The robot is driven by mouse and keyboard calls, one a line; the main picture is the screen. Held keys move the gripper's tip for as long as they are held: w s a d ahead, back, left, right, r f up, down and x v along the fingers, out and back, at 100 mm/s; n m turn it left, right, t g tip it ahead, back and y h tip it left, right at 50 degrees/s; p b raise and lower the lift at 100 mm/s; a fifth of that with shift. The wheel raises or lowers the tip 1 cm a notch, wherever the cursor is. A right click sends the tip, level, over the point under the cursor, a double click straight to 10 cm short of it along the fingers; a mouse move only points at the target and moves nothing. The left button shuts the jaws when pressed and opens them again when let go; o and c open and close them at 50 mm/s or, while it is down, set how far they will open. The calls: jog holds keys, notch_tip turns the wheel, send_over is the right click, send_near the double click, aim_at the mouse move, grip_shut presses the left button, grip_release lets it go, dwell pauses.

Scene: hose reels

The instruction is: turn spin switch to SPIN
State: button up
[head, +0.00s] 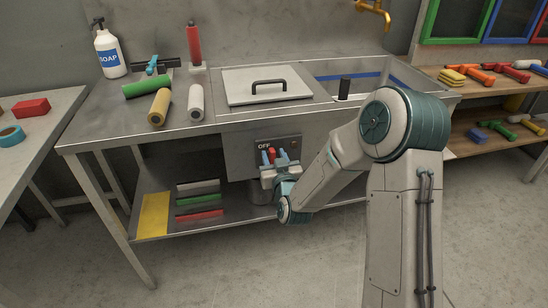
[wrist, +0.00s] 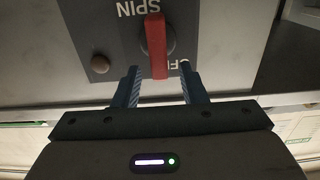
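The spin switch is a red lever (wrist: 156,46) on a dark plate (wrist: 128,38) on the front panel of the sink bench. In the head view the lever (head: 272,153) shows small between my fingertips. In the wrist view, which sees the plate upside down, the SPIN label (wrist: 139,8) is at the top. The OFF label (wrist: 177,64) is at the lower right, partly hidden by a finger. My gripper (wrist: 160,73) is open, with one finger on each side of the lever's near end. Gaps show between the fingers and the lever.
A round brown knob (wrist: 100,64) sits on the panel beside the switch. The bench's lower shelf (head: 240,222) runs below, with a dark cylindrical container (head: 260,192) close under my gripper. The lidded sink (head: 268,84) is above. The floor in front is clear.

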aim_at(261, 156)
grip_shut()
jog(key=shift+f+n+b, duration=0.15)
jog(key=shift+n+b, duration=0.15)
jog(key=shift+b, duration=0.25)
jog(key=n+b, duration=0.1)
jog(key=b, duration=0.1)
jog(key=n+b, duration=0.1)
jog(key=b, duration=0.1)
jog(key=shift+s+a+f+n, duration=0.2)
jog(key=shift+a+n, duration=0.1)
jog(key=shift+a, duration=0.1)
jog(key=n+b, duration=0.4)
jog(key=n, duration=0.1)
jog(key=a+f+n+b, duration=0.1)
jog(key=n+b, duration=0.3)
jog(key=a+f+n+b, duration=0.1)
jog(key=n+b, duration=0.3)
jog(key=n, duration=0.1)
jog(key=shift+s+f+n, duration=0.1)
jog(key=shift+s+n, duration=0.1)
jog(key=shift+n, duration=0.1)
jog(key=shift+d+b, duration=0.1)
jog(key=shift+b, duration=0.2)
